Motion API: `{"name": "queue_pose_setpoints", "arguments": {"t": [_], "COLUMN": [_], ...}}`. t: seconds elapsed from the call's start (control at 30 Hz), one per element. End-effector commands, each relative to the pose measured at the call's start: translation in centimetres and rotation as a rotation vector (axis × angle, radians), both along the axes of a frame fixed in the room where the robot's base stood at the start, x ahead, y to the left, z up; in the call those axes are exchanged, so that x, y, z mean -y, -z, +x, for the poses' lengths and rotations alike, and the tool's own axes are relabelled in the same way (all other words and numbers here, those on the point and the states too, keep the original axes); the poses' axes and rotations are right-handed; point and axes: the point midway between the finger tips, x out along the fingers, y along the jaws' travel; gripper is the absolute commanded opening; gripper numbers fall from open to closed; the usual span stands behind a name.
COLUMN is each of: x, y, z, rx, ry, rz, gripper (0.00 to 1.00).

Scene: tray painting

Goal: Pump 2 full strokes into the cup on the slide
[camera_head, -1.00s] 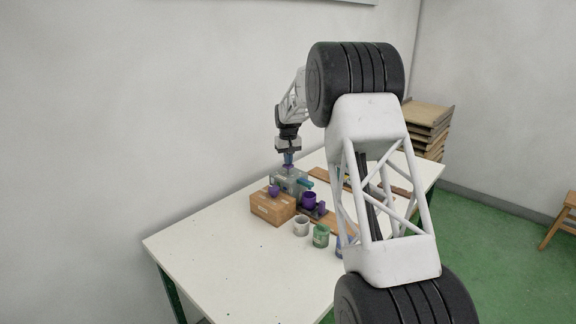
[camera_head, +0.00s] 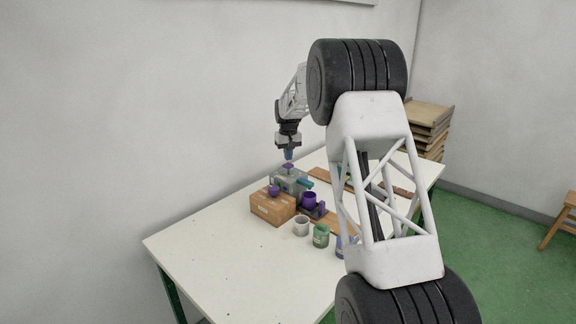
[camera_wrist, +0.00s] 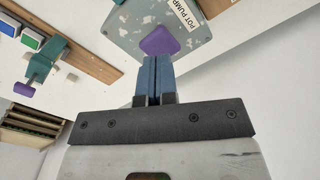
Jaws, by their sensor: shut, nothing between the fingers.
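The pot pump (camera_head: 283,183) is a grey body with a teal spout (camera_head: 306,183) at the back of the table. Its purple plunger knob (camera_head: 288,167) stands on top, and the wrist view shows the knob (camera_wrist: 160,41) beside the "POT PUMP" label. My gripper (camera_head: 288,156) is shut and empty, pointing down just above the knob. In the wrist view its blue fingertips (camera_wrist: 154,60) overlap the knob's edge; I cannot tell whether they touch. A purple cup (camera_head: 308,199) sits by the spout on the slide (camera_head: 320,211). The cup's inside is not visible.
A wooden box (camera_head: 272,209) with a small purple knob (camera_head: 274,190) stands left of the cup. White (camera_head: 301,226) and green (camera_head: 321,236) pots stand in front. My arm hides the table's right part. The table's front left (camera_head: 220,260) is clear.

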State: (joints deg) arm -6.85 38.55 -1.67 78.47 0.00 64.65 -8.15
Motion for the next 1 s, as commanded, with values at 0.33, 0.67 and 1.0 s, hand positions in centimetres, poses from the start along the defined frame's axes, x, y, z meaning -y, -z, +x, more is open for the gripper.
{"name": "queue_pose_setpoints", "arguments": {"t": [0.33,0.67,1.0], "x": [0.0,0.0,0.0], "y": [0.0,0.4,1.2], "z": [0.0,0.0,0.0], "rx": [0.000,0.000,-0.001], "ry": [0.000,0.000,0.000], "rz": [0.000,0.000,0.000], "gripper": [0.00,0.00,0.00]}}
